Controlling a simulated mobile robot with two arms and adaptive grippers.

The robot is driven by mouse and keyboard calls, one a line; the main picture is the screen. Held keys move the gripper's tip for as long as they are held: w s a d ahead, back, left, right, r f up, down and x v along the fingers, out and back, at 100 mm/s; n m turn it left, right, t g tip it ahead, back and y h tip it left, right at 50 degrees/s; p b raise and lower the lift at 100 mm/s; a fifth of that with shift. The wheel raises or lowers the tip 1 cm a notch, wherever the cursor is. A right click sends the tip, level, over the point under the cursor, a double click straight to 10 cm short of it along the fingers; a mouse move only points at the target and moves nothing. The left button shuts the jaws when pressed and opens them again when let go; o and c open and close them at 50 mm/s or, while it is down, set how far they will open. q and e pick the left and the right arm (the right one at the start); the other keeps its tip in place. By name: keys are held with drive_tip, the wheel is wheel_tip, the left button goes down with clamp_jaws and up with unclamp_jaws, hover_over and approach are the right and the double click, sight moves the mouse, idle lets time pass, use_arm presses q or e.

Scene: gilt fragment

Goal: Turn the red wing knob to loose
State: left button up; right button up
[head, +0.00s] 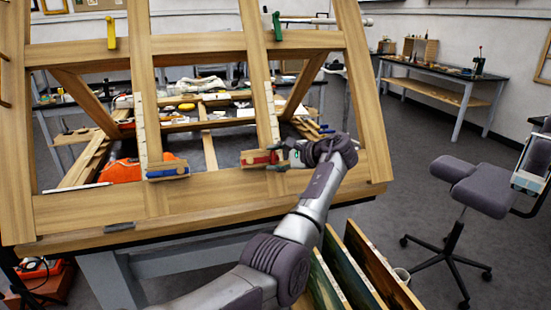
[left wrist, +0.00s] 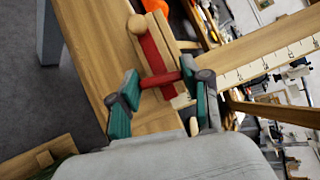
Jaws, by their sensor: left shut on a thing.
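The red wing knob (head: 262,159) sits on a small wooden block at the foot of the right-hand ruled upright, on the wooden frame's lower rail. In the left wrist view its red bar (left wrist: 163,79) runs crosswise over a red strip on the wood. My left gripper (head: 284,158) reaches it from the right in the head view. In the left wrist view the teal fingertips of my left gripper (left wrist: 159,88) are at the two ends of the bar, shut on it. The fingers partly hide the knob in the head view. My right gripper is not in view.
A blue knob (head: 167,173) sits at the foot of the left upright. Yellow (head: 111,32) and green (head: 277,26) pieces are on the top rail. A chair (head: 482,185) stands at right. Upright panels (head: 375,268) stand below my arm. Tools lie behind the frame.

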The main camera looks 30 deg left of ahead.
use_arm(q)
drive_tip(key=n+g+h+p, duration=0.1)
drive_tip(key=n+h+p, duration=0.1)
drive_tip(key=n, duration=0.2)
drive_tip(key=shift+r, duration=0.2)
drive_tip(key=n+h+p, duration=0.3)
drive_tip(key=n, duration=0.2)
drive_tip(key=shift+a, duration=0.1)
drive_tip(key=n+t+h+p, duration=0.1)
drive_tip(key=n+h+p, duration=0.1)
drive_tip(key=n+p, duration=0.2)
drive_tip(key=shift+h, duration=0.4)
drive_tip(key=n+t+h+p, duration=0.1)
drive_tip(key=n+p, duration=0.1)
drive_tip(key=n, duration=0.1)
drive_tip(key=shift+s+f+t+h, duration=0.1)
drive_tip(key=shift+t+h, duration=0.3)
drive_tip(key=o, duration=1.2)
drive_tip(key=shift+a, duration=0.1)
drive_tip(key=shift+c, duration=0.2)
